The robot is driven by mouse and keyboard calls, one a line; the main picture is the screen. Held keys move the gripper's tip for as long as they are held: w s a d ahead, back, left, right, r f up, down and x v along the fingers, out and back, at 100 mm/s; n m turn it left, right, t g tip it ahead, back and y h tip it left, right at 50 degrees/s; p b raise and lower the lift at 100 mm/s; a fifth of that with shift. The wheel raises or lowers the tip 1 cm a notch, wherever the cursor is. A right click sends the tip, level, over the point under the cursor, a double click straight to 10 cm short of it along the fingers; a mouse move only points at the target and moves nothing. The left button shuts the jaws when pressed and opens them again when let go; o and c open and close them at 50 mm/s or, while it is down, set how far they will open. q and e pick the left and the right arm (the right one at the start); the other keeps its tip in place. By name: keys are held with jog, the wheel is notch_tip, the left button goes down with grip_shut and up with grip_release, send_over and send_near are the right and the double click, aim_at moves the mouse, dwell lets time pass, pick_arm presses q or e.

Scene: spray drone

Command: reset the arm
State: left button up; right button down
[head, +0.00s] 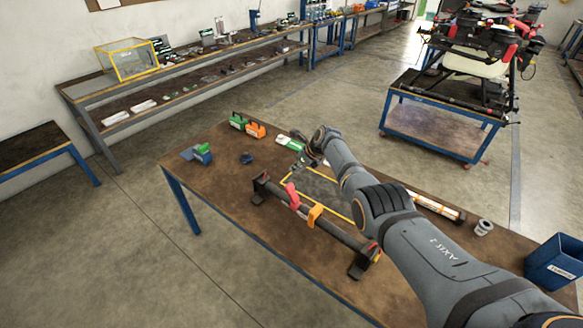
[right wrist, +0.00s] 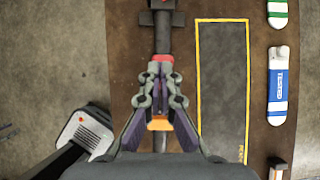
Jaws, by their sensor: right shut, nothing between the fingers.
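My right arm reaches over the wooden work table (head: 225,165) from the lower right in the head view. Its gripper (head: 299,164) is over the far part of the table, by the yellow-outlined dark area (head: 318,186). In the right wrist view the fingers of this gripper (right wrist: 166,72) are together with nothing between them. They are in front of a dark bar (head: 333,229) with red and orange clamps, which lies behind them in that view (right wrist: 163,35). I cannot judge the height between fingers and bar. My left gripper is not in view.
Green and orange items (head: 247,126) and a small blue-green block (head: 203,153) stand at the table's far end. A blue bin (head: 553,262) and a grey ring (head: 484,227) are at the right. A drone (head: 475,55) rests on a blue-framed cart (head: 440,125).

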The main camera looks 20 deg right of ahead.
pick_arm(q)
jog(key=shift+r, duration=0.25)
pick_arm(e)
jog(key=shift+d, duration=0.2)
